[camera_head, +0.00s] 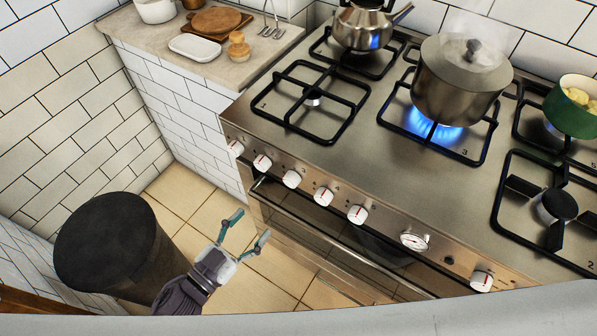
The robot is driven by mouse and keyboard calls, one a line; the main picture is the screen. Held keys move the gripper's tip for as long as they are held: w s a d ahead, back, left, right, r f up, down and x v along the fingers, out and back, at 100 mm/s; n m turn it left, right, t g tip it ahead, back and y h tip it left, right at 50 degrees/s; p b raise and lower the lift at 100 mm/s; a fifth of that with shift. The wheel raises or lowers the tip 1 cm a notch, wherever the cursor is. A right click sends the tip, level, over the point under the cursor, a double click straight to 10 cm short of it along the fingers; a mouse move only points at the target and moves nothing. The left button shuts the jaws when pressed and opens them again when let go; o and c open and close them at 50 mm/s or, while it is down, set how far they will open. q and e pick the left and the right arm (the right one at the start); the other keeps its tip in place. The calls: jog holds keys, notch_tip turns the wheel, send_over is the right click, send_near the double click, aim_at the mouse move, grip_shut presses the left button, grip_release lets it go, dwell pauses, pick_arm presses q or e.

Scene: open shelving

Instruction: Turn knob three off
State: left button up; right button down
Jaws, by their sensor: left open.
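A row of white knobs with red marks runs along the steel stove's front panel: a far-left knob (235,148), a second (262,162), a third from the left (291,179), more to its right, and a far-right knob (481,280). Their labels are too small to read. A lidded pot (462,82) stands over a blue flame (432,126) on the burner marked 3. My left gripper (248,227) is open and empty, with teal fingertips. It is in front of the stove, apart from the knobs. My right gripper is not in view.
A kettle (364,28) stands over another blue flame. A green pot (572,108) is at the right. An oven handle (330,236) juts out below the knobs. A dark round bin (105,240) stands left of my gripper. Tiled floor shows between.

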aim_at(287, 184)
pick_arm(q)
jog(key=p+x, duration=0.1)
jog(key=x, duration=1)
jog(key=shift+w+d, duration=0.15)
jog(key=shift+w, duration=0.2)
jog(key=shift+w+d, duration=0.5)
jog(key=shift+w, duration=0.05)
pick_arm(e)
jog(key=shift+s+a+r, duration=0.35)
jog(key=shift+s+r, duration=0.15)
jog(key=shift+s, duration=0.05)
pick_arm(q)
jog(key=shift+c, duration=0.2)
